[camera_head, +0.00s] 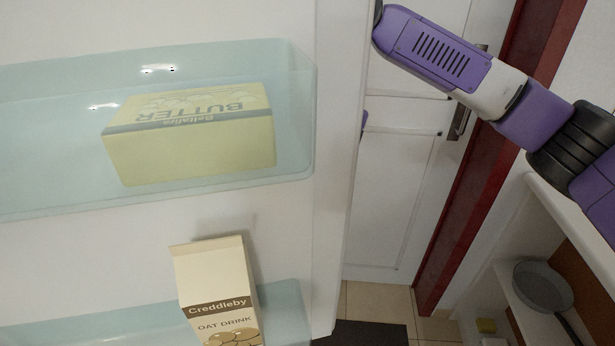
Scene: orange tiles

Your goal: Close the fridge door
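The open fridge door (270,215) fills the left half of the view, its white inner side facing me. A clear bluish door shelf (50,190) holds a yellow butter box (190,150). A lower door shelf (285,310) holds an oat drink carton (215,285). My purple and white arm reaches from the right edge toward the upper middle, and its far end passes behind the door's edge. My gripper is hidden, so I cannot tell its state or whether it touches the door. The fridge body is not in view.
A white panelled room door (405,190) with a metal handle (459,122) stands behind, beside a dark red frame (465,190). At lower right, a shelf holds a grey pan (543,287). A dark mat (370,333) lies on the tiled floor (375,300).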

